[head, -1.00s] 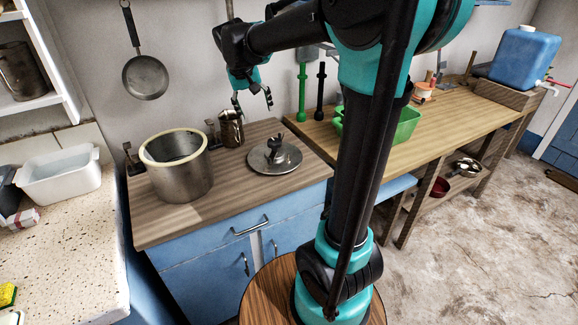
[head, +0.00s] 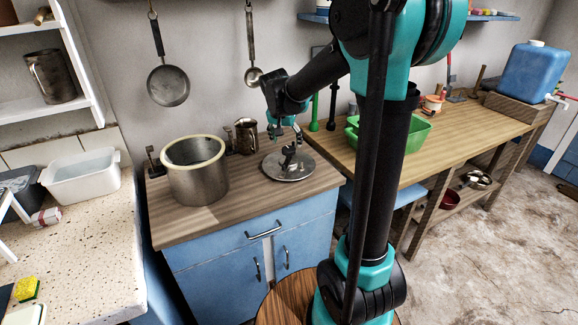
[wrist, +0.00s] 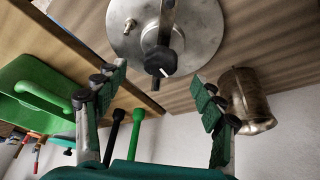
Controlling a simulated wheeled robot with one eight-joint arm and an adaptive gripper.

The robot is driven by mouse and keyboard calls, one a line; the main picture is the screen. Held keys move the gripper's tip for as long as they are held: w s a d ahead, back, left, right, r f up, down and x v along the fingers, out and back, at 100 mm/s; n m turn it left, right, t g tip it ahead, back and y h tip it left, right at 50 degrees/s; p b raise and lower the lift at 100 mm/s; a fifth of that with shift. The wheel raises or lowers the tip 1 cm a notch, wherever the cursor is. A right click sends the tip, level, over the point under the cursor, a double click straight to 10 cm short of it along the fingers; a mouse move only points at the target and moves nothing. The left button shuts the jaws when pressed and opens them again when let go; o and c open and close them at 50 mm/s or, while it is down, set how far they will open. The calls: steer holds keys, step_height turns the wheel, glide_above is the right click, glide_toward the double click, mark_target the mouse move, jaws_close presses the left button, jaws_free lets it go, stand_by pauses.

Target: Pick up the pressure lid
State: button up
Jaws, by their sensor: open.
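The pressure lid (head: 303,169) is a round, flat metal disc with a raised central fitting and a dark knob. It lies on the wooden top of the blue cabinet, to the right of the open pot. In the wrist view the lid (wrist: 199,33) is at the top centre, its bar and dark knob pointing towards me between the fingers. My gripper (head: 286,136) is just above the lid's middle. Its fingers (wrist: 159,78) are spread on either side of the knob, with nothing held. I cannot tell whether a finger touches the fitting.
A large pale-rimmed pot (head: 198,182) stands left of the lid, and a metal jug (head: 246,137) stands close behind it. Green tub (head: 405,133) is on the bench to the right. Pans hang on the wall. The cabinet top's front is clear.

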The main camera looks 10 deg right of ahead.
mark_target(289, 149)
steer(key=shift+w+x, duration=0.2)
steer(key=shift+x, duration=3.25)
steer(key=shift+r, duration=0.15)
jaws_close()
